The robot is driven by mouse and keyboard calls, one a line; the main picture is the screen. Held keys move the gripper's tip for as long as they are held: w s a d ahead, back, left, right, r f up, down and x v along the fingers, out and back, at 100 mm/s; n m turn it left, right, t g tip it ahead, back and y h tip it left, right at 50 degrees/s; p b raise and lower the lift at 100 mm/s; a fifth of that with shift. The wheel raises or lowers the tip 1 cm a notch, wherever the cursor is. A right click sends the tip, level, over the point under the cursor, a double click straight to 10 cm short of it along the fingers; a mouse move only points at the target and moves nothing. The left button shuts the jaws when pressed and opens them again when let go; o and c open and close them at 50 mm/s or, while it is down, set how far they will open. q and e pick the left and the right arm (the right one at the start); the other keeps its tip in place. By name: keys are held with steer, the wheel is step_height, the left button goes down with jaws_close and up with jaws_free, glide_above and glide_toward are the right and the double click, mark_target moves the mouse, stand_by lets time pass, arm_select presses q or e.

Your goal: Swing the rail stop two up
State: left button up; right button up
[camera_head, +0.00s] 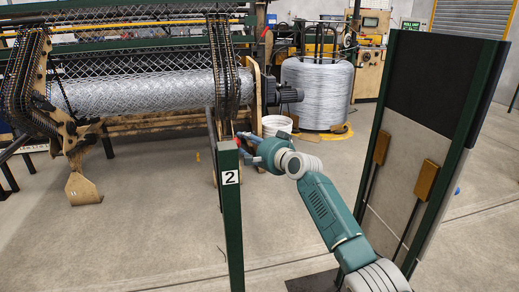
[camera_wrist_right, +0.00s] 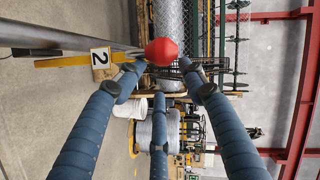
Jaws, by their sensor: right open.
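A dark green post (camera_head: 233,220) stands in the middle of the head view, with a white plate (camera_head: 230,177) marked 2 near its top. The plate also shows in the right wrist view (camera_wrist_right: 100,62), turned sideways. There, a yellow bar (camera_wrist_right: 75,62) lies beside the post, and a round red knob (camera_wrist_right: 161,51) shows at the bar's end. My right gripper (camera_head: 247,144) is at the post's top; its spread fingers (camera_wrist_right: 168,84) are open and point toward the knob. I cannot tell whether they touch it. In the head view the post and gripper mostly hide the knob. My left gripper is not in view.
A chainlink weaving machine with a mesh roll (camera_head: 140,95) stands behind the post. A large wire coil (camera_head: 318,92) and a white bucket (camera_head: 277,125) stand behind my right gripper. A tall panel (camera_head: 400,150) stands at the right.

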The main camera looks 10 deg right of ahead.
steer(key=v, duration=1.1)
steer(key=shift+r, duration=0.2)
steer(key=shift+f, duration=0.1)
